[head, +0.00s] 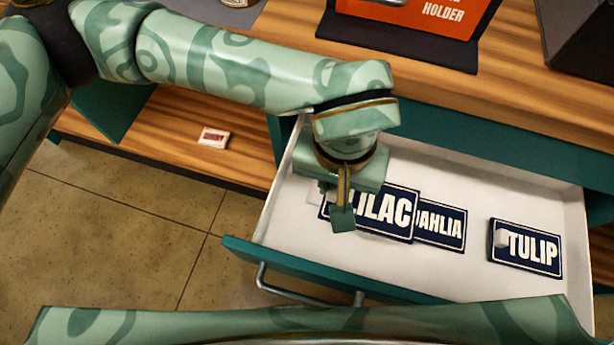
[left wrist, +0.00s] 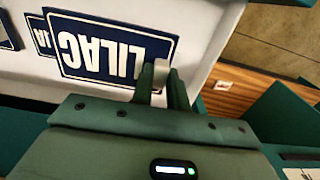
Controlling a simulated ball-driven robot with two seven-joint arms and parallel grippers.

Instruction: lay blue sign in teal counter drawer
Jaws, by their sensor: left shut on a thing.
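The teal counter drawer (head: 285,228) is pulled open, with a white inside. The blue LILAC sign (head: 384,212) is over its left part, partly covering the blue DAHLIA sign (head: 440,225). The blue TULIP sign (head: 528,249) lies apart at the right, with a white knob near its left end. My left gripper (head: 338,203) reaches down into the drawer and is shut on the LILAC sign. In the left wrist view the fingers (left wrist: 161,84) close on a white knob at one end of the LILAC sign (left wrist: 108,50). I cannot tell whether this sign touches the drawer floor.
The wooden counter (head: 290,55) runs behind the drawer, with an orange holder sign (head: 425,12) on a dark base. A small white and red tag (head: 213,137) lies on a wooden shelf at left. Bare drawer floor shows in front of the signs.

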